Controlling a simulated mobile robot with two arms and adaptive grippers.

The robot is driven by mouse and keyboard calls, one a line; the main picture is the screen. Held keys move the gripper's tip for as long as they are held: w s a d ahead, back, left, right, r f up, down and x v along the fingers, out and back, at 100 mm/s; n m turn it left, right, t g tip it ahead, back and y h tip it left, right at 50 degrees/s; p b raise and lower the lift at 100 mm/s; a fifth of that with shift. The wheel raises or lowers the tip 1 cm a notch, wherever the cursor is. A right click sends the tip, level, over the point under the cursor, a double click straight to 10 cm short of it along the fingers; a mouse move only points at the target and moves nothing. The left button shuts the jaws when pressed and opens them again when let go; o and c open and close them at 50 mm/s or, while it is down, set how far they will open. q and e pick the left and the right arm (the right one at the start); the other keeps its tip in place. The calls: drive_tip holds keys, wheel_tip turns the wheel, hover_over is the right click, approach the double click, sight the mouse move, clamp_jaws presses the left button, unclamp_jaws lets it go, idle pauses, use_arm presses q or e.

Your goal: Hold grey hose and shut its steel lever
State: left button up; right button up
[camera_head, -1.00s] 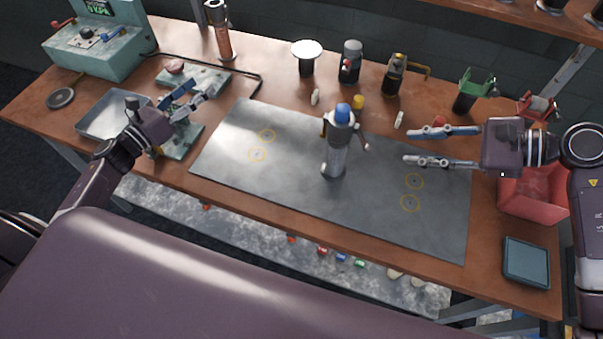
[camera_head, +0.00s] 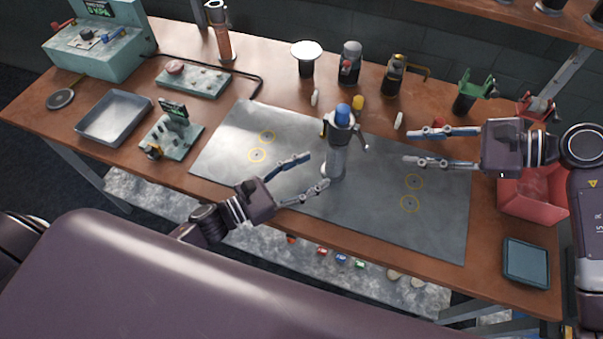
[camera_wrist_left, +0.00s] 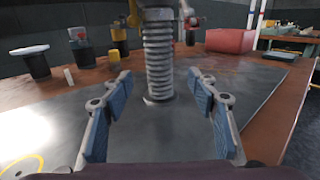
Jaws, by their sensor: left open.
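The grey hose (camera_head: 335,161) stands upright on the grey mat (camera_head: 250,185), with a blue cap on top. In the left wrist view its ribbed body (camera_wrist_left: 159,62) stands ahead, between the lines of the fingers. A steel lever (camera_head: 359,141) sticks out from the hose's upper right side. My left gripper (camera_head: 318,171) is open, with its fingertips just left of the hose; it also shows in the left wrist view (camera_wrist_left: 167,88). My right gripper (camera_head: 442,146) is open and empty, to the right of the hose.
A red bin (camera_head: 534,208) and a teal pad (camera_head: 526,262) are at the right. A metal tray (camera_head: 113,120) and a small teal device (camera_head: 171,136) are at the left. Several canisters and fittings line the back. The mat's left part is clear.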

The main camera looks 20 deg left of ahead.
sight(328, 163)
use_arm(q)
drive_tip(key=x, duration=0.5)
drive_tip(key=shift+w+d, duration=0.2)
drive_tip(key=shift+w, duration=0.15)
drive_tip(key=shift+c, duration=0.5)
